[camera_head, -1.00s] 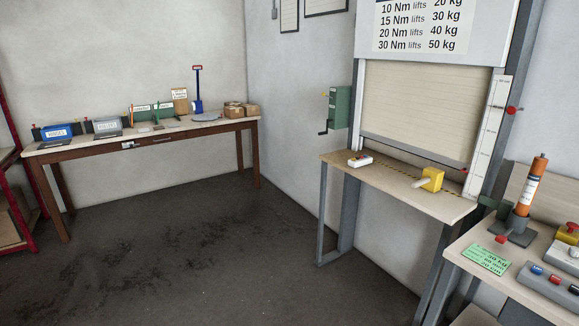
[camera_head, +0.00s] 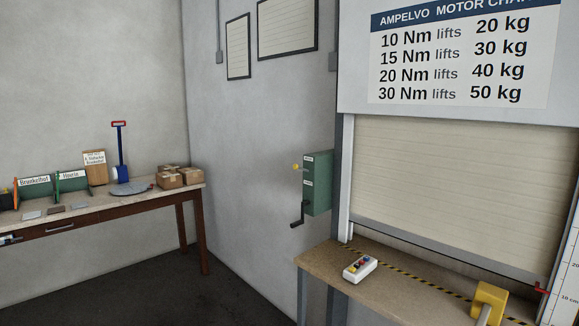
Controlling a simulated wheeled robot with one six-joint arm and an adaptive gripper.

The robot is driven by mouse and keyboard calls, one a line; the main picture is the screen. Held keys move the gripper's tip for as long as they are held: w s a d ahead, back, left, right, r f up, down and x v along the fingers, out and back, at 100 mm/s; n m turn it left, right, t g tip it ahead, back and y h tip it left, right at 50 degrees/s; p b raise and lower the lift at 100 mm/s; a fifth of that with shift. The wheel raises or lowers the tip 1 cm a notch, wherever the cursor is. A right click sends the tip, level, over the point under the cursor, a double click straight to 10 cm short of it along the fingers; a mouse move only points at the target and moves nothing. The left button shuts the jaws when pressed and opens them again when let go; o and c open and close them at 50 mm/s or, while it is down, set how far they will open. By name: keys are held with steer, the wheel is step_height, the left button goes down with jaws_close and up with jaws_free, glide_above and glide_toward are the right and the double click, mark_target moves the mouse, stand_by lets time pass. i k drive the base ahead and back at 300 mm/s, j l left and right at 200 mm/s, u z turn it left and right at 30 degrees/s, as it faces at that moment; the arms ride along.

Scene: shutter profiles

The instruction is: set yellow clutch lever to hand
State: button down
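A green gearbox (camera_head: 318,184) is mounted on the wall left of the roller shutter. A small yellow knob (camera_head: 296,167), which looks like the clutch lever's end, sticks out from its upper left side. A black hand crank (camera_head: 298,214) hangs from its lower left side. The lever's exact setting is too small to read. Small labels on the gearbox front cannot be read. My gripper is not in view.
A wooden bench (camera_head: 316,257) below the shutter (camera_head: 445,190) holds a control box (camera_head: 360,268) with coloured buttons and a yellow block (camera_head: 489,302). A long table (camera_head: 60,215) stands at left. Dark floor (camera_head: 240,285) between them is clear.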

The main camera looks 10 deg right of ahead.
mark_target(296, 165)
steer(key=i, duration=1.25)
steer(key=z, duration=0.2)
